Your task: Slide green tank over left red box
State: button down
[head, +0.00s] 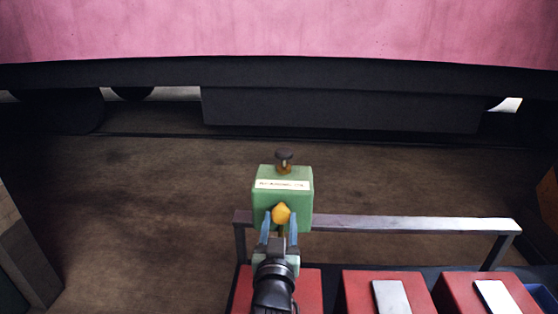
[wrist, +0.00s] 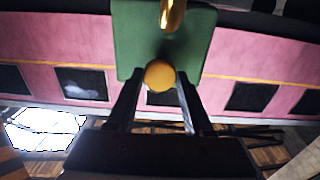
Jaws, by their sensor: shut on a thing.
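The green tank (head: 282,198) is a small green block with a white label, a dark knob on a brass stem on top and a yellow knob on its near face. My gripper (head: 279,226) is shut on the yellow knob (head: 281,214), with blue fingers on either side. The wrist view shows the tank (wrist: 130,48) ahead and the yellow knob (wrist: 160,75) between the fingers. The left red box (head: 310,286) is at the bottom, nearer than the tank and partly hidden by my arm. I cannot tell the tank's height above it.
Two more red boxes, the middle one (head: 358,292) and the right one (head: 460,297), carry pale plates. A grey metal rail (head: 420,224) runs behind the boxes. A pink wagon (head: 280,30) with a dark underframe fills the back. The brown floor (head: 130,200) at left is clear.

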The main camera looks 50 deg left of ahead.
jog(key=shift+s+a, duration=0.2)
jog(key=shift+c, duration=1.4)
grip_release()
jog(key=shift+d, duration=0.1)
jog(key=shift+s+d+f, duration=0.1)
jog(key=shift+s+d, duration=0.05)
jog(key=shift+d, duration=0.05)
jog(key=b+v, duration=0.3)
jog(key=v, duration=0.9)
jog(key=shift+s, duration=0.2)
